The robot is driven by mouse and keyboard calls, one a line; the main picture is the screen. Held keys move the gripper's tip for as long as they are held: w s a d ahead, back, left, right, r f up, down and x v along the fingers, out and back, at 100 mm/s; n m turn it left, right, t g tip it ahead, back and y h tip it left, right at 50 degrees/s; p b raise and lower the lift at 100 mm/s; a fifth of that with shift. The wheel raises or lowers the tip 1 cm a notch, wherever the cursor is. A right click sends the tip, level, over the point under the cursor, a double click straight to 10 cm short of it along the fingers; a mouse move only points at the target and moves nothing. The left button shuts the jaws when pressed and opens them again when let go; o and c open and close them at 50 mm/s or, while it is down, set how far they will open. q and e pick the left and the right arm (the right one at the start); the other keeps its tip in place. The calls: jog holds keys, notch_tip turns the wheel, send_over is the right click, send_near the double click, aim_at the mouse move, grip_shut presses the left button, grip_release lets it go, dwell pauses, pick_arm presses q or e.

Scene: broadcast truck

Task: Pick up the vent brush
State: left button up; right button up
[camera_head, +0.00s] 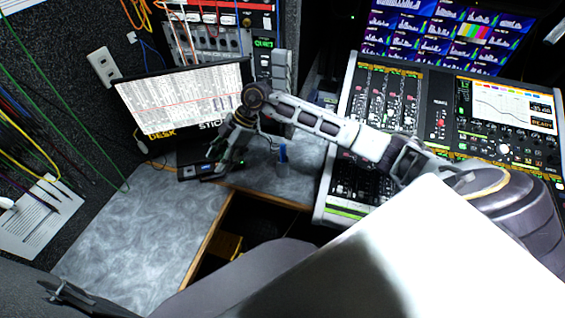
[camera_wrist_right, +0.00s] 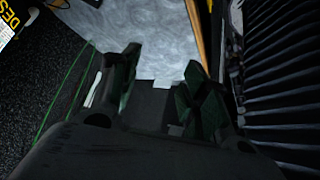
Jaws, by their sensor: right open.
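I cannot pick out the vent brush for certain. A clear cup (camera_head: 282,169) on the desk holds an upright blue item (camera_head: 283,153), too small to identify. My right gripper (camera_head: 217,166) hangs over the desk in front of the tilted monitor, left of the cup and apart from it. In the right wrist view its two dark fingers (camera_wrist_right: 163,88) are spread, with no object seen held between them. A small dark box (camera_head: 197,171) lies on the desk close beside this gripper. A dark jointed shape (camera_head: 75,295) at the lower left may be my left gripper; its jaws are unclear.
The grey desk (camera_head: 135,225) is mostly bare at left, with a wooden edge and a dark opening to its right. A monitor (camera_head: 185,98) stands behind the gripper. A mixing console (camera_head: 390,100) fills the right. Cables hang along the left wall.

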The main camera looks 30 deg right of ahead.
pick_arm(q)
jog(key=shift+w, duration=0.4)
pick_arm(e)
jog(key=w+d+r+m+g+h, duration=0.1)
jog(key=d+m+h, duration=0.5)
jog(key=d, duration=1.5)
jog(key=r+h, duration=0.1)
jog(key=h, duration=0.2)
jog(key=shift+w+d, duration=0.15)
jog(key=shift+w, duration=0.05)
pick_arm(q)
jog(key=shift+s, duration=0.1)
